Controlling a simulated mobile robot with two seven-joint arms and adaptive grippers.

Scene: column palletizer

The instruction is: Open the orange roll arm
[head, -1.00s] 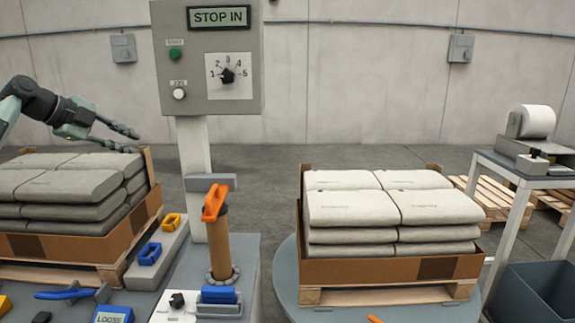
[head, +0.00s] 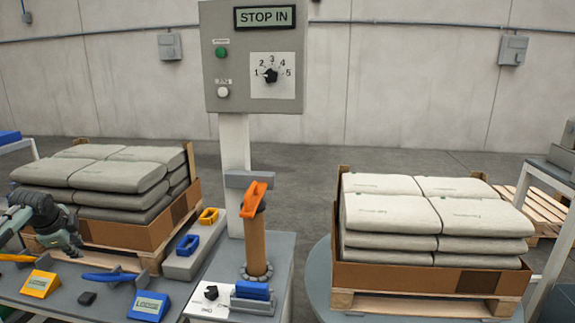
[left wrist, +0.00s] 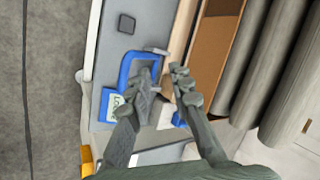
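An orange arm-like piece (head: 256,198) sits tilted on top of an upright brown roll (head: 255,240) at the console, above a blue block (head: 252,291). An orange lever (head: 15,258) lies at the left edge of the bench, behind an orange LOOSE sign (head: 40,284). My left gripper is low at the left in the head view, its fingers not clear there. In the left wrist view the left gripper (left wrist: 162,76) is open and empty. A blue lever (left wrist: 128,68) lies beyond its fingers; I cannot tell whether they touch. My right gripper is not in view.
A control post (head: 250,60) reads STOP IN. A stack of sacks (head: 100,170) stands on a pallet at left, another (head: 437,215) at right. On the bench are a blue lever (head: 108,276), a blue LOOSE sign (head: 150,306) and blue and yellow blocks.

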